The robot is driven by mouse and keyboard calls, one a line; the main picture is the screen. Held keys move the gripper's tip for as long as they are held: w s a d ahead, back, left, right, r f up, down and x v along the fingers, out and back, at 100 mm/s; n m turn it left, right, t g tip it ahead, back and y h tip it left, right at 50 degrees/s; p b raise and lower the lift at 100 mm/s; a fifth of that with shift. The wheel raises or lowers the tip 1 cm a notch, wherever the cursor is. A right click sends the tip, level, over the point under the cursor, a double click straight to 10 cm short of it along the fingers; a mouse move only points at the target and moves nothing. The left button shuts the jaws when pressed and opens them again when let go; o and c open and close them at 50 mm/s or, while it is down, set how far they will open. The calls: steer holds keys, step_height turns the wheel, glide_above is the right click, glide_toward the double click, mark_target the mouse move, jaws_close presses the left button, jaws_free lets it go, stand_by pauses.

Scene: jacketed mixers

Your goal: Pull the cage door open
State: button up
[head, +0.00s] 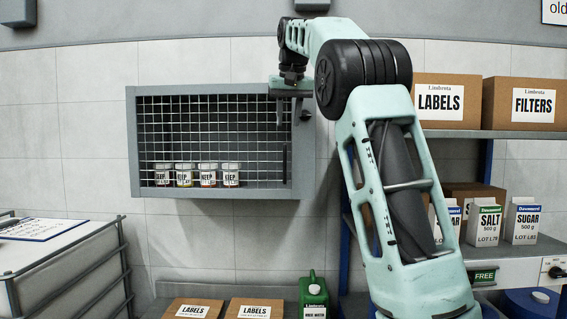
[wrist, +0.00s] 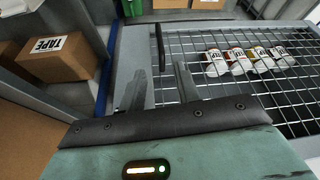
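The cage (head: 133,150) is a grey wall-mounted box with a wire mesh door (head: 215,125). The door looks closed in its frame. A dark upright handle (head: 285,163) is on the door's right side. It also shows in the wrist view (wrist: 160,47), beyond my fingertips and in line with the gap between them. My gripper (wrist: 160,82) is open and empty, its two fingers apart. In the head view my gripper (head: 292,100) is at the cage's upper right corner, above the handle; its fingers are partly hard to make out. I see no contact with the handle.
Several small labelled jars (head: 208,175) stand inside the cage behind the mesh. A shelf (head: 510,134) with cardboard boxes is close on the right. A green jug (head: 313,298) and boxes stand below. A railed white container (head: 60,265) is at lower left.

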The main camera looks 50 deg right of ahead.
mark_target(284, 162)
steer(key=p+x, duration=0.1)
steer(key=x, duration=1.3)
steer(key=shift+w+f+p, duration=0.15)
steer(key=shift+f+p, duration=0.05)
steer(key=shift+p, duration=0.2)
jaws_close()
